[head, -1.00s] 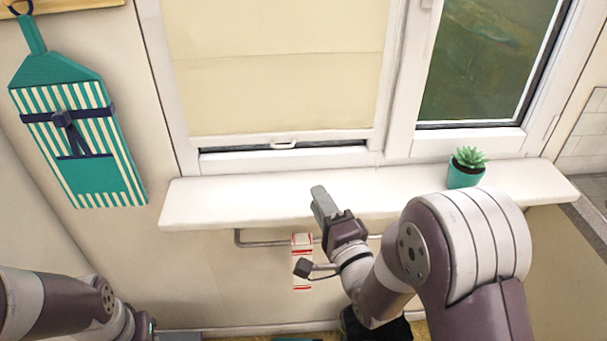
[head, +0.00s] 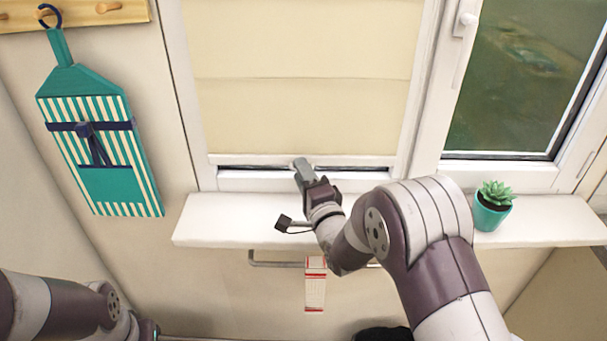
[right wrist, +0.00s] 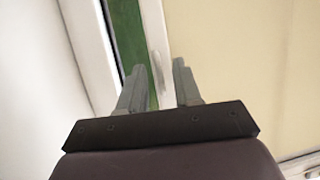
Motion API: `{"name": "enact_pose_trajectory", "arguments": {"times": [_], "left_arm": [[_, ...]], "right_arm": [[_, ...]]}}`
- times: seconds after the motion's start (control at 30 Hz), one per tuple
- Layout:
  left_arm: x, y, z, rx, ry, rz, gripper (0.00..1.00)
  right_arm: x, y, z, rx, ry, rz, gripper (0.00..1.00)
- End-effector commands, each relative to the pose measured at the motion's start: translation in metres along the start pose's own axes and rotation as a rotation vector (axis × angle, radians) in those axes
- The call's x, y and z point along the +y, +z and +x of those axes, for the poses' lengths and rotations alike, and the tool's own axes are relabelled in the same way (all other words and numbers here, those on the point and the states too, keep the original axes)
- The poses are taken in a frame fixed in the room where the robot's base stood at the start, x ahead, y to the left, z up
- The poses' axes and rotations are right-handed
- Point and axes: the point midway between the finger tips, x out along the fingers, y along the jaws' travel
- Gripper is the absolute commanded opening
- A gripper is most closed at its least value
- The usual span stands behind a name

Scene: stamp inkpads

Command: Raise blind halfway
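The cream blind (head: 300,110) hangs down over the left window pane, with its bottom rail (head: 240,161) close to the bottom of the frame. A narrow dark gap shows under the rail. My right gripper (head: 301,165) is at the middle of the rail and hides the small pull handle in the head view. In the right wrist view the two fingers (right wrist: 158,78) are apart, with the pale handle (right wrist: 157,64) showing between their tips. I cannot tell if they touch it. The blind (right wrist: 240,70) fills the right side there. My left gripper is out of view.
A white sill (head: 240,225) runs below the window, under my right forearm. A potted succulent (head: 492,208) stands on it at the right. A towel rail (head: 270,264) with a red-and-white cloth (head: 315,285) is below.

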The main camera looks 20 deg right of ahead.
Motion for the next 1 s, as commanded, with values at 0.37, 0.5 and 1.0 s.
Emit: {"name": "enact_pose_trajectory", "arguments": {"times": [0.37, 0.5, 1.0], "left_arm": [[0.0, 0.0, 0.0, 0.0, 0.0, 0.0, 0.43], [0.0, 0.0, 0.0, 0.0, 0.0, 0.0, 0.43], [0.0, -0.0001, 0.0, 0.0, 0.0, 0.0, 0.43]], "right_arm": [[-0.0001, -0.0001, -0.0003, 0.0, 0.0, 0.0, 0.0], [-0.0001, -0.0001, -0.0003, 0.0, 0.0, 0.0, 0.0], [-0.0002, 0.0001, -0.0004, 0.0, -0.001, 0.001, 0.0]]}}
